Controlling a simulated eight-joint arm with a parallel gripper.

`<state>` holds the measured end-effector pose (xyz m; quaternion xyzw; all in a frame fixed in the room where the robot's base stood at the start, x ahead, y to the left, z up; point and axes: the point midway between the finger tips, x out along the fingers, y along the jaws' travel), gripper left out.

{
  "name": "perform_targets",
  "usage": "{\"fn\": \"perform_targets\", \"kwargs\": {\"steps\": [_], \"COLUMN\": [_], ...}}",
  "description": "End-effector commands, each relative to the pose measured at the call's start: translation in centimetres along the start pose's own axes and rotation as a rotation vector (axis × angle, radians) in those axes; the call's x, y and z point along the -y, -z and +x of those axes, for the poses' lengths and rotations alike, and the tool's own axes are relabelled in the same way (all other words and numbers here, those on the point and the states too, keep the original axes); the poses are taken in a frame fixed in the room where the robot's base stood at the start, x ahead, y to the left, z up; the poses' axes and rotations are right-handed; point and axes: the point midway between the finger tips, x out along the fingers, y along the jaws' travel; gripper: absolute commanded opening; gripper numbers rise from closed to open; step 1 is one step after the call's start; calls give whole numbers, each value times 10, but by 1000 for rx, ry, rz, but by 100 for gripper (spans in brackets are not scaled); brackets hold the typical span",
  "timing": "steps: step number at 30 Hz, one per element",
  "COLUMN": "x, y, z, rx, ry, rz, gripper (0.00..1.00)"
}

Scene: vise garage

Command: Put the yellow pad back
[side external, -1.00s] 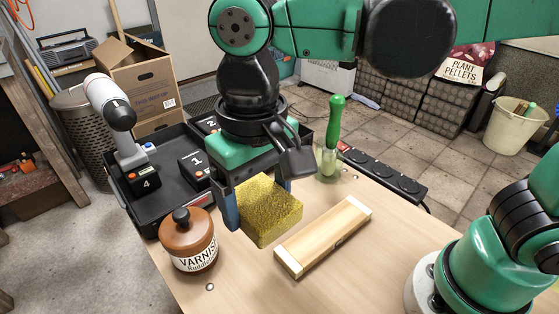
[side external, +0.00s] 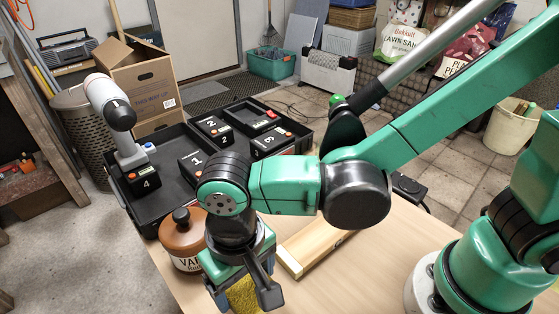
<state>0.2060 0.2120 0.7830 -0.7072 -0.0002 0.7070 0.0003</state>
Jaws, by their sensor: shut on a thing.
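The yellow pad (side external: 241,295) is a rough, sponge-like block, mostly hidden under my gripper near the front edge of the wooden bench. My gripper (side external: 240,288) points down and is shut on the pad; its fingertips are largely hidden. I cannot tell whether the pad touches the bench. A pale wooden block with light ends (side external: 312,246) lies on the bench just right of and behind my gripper, partly covered by my arm.
A brown varnish jar (side external: 181,240) stands close at the left of my gripper. Behind it is a black tray (side external: 150,215) with several numbered battery packs and a drill (side external: 110,105). A black power strip (side external: 408,187) is at the bench's back edge. Bare bench (side external: 365,275) lies to the right.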

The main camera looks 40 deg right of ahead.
Motion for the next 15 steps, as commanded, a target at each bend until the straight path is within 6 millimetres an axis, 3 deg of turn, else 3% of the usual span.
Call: {"fn": "perform_targets", "kwargs": {"steps": [15], "x": [0], "y": [0], "z": [48], "rx": [0], "ry": [0], "rz": [0], "gripper": [29]}}
